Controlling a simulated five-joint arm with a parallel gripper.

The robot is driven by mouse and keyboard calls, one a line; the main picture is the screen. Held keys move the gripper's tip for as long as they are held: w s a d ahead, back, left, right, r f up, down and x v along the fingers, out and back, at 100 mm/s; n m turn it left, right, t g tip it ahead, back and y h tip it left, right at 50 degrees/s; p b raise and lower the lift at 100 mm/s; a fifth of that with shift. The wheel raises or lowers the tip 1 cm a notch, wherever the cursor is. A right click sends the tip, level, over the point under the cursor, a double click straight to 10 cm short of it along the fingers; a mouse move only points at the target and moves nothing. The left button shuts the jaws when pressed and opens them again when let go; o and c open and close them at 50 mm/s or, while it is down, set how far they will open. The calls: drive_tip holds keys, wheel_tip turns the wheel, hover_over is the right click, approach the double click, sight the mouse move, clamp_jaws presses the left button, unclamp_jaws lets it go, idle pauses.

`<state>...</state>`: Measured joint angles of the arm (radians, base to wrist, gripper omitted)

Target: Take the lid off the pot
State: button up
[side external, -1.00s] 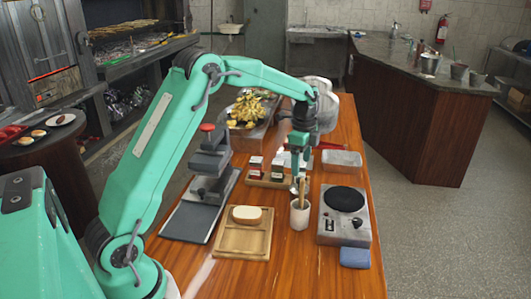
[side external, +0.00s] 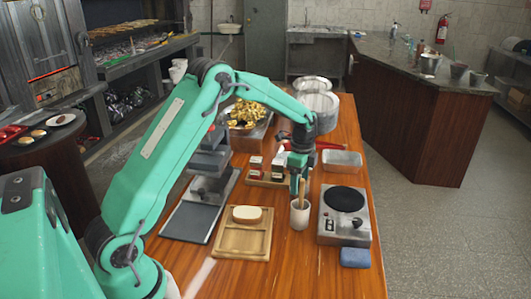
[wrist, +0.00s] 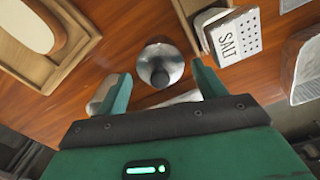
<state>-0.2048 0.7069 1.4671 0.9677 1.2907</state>
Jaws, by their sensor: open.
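A round silver piece with a dark knob (wrist: 160,68) shows from above in the wrist view; it looks like the lid. It hides whatever body is under it, so I cannot tell how the lid sits on the pot. My gripper (wrist: 162,75) is open, with its two green fingers on either side of the knobbed piece in the picture. No contact shows. In the side view my gripper (side external: 297,188) points down low over the table, behind the white cup, and hides the knobbed piece.
A white cup (side external: 300,216) with a wooden utensil stands close by. A salt box (wrist: 232,37) is right of the fingers. A wooden tray (side external: 241,247) with bread, a burner (side external: 329,226) and a blue sponge (side external: 355,257) are nearer. Large silver pots (side external: 320,103) stand behind.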

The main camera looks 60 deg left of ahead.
drive_tip(key=shift+f, duration=0.35)
drive_tip(key=c, duration=1)
drive_tip(key=shift+f, duration=0.1)
clamp_jaws()
